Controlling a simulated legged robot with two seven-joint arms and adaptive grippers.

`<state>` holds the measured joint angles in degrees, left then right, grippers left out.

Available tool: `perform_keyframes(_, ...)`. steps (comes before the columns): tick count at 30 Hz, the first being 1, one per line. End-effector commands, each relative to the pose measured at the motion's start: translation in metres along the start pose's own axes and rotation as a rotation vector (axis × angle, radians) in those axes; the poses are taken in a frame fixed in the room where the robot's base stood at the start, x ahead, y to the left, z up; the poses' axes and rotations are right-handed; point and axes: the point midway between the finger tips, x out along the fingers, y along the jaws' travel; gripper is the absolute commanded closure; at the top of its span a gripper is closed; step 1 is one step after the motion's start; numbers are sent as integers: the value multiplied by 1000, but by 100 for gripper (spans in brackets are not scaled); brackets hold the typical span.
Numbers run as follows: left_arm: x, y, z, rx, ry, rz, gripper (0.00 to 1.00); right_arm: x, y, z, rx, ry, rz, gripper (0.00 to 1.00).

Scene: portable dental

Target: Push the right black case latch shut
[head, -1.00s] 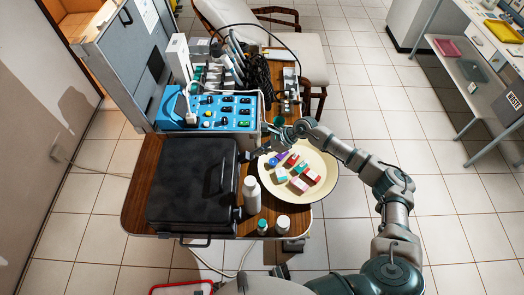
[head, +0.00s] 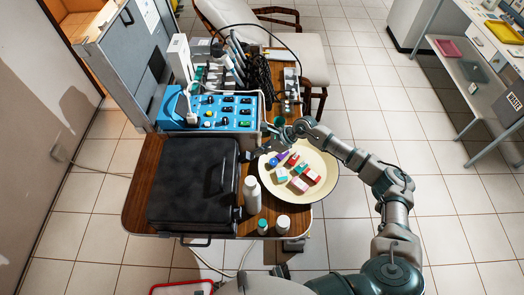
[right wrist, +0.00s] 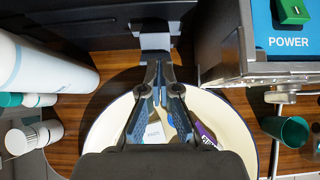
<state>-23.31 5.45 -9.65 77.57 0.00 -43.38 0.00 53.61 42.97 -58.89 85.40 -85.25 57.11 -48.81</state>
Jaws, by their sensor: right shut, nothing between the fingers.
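The closed black case (head: 190,185) lies flat on the wooden cart top, and its dark side fills the upper part of the right wrist view (right wrist: 100,12). A grey latch (right wrist: 155,42) sits on that side, straight ahead of my right gripper. My right gripper (right wrist: 158,66) is shut and empty, its tips at the lower edge of the latch. I cannot tell whether they touch it or how far the latch is closed. In the head view the right gripper (head: 251,156) is at the case's right side and hides this latch. My left gripper is not in view.
A cream round tray (head: 326,190) with small boxes lies under my right gripper. A white bottle (head: 252,195) and two smaller ones stand near the case's front right. The blue control unit (head: 222,113) is close behind, beside the gripper. A green cup (right wrist: 285,130) stands near it.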

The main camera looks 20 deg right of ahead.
Motion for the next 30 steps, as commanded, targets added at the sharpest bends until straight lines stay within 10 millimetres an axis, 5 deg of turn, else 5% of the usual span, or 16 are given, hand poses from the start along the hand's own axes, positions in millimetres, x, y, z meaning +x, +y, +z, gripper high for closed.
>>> perform_keyframes(30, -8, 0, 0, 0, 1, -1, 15, -13, 1, 9, 0, -4, 3, 100)
